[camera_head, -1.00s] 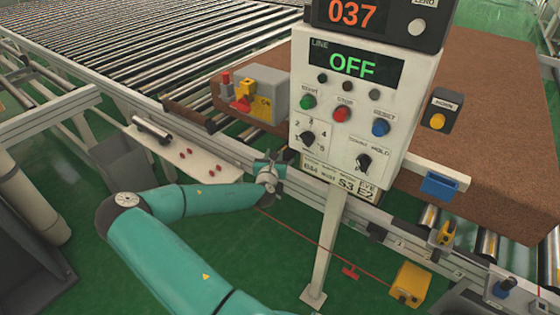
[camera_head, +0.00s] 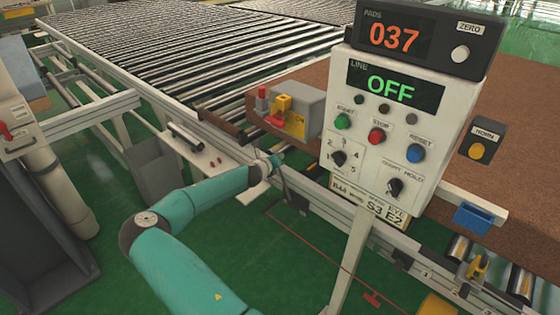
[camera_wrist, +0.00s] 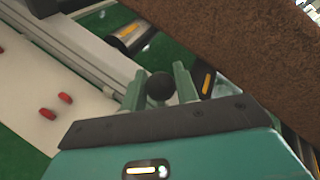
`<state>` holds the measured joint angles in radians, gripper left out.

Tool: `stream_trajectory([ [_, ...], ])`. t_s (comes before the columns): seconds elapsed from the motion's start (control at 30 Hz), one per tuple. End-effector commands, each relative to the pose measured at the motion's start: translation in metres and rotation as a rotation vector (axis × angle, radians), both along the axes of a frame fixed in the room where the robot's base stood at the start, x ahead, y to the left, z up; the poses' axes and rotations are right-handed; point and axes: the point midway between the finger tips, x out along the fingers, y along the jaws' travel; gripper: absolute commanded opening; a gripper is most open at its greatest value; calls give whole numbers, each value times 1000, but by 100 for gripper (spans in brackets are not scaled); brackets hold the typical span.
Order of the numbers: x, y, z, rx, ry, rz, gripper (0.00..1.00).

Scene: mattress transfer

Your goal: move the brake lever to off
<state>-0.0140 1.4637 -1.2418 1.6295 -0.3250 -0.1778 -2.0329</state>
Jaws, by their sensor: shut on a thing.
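A round black knob (camera_wrist: 160,87) sits between the two green fingers of my gripper (camera_wrist: 158,88) in the wrist view. My gripper is shut on it. I take it for the brake lever's knob, but the shaft and any on or off mark are hidden. In the head view my gripper (camera_head: 278,160) is at the conveyor's near side rail, left of the console post and below the grey box with red and yellow parts. The knob cannot be made out there.
The control console (camera_head: 385,130) reads OFF and 037 and stands close right of my gripper. A brown mattress (camera_head: 530,140) lies on the conveyor behind it. A white plate with small red parts (camera_head: 212,163) is left of my gripper. Green floor (camera_head: 290,260) is open below.

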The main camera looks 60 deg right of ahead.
Motion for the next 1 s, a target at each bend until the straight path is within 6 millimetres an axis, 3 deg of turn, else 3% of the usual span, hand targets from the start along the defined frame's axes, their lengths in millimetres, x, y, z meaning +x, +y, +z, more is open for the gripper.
stream_trajectory([
  [0.47,5,0,-3,5,14,5,0],
  [0.5,5,0,-3,5,14,6,36],
  [0.57,5,0,-3,5,14,6,48],
  [1.0,2,8,2,4,15,2,50],
])
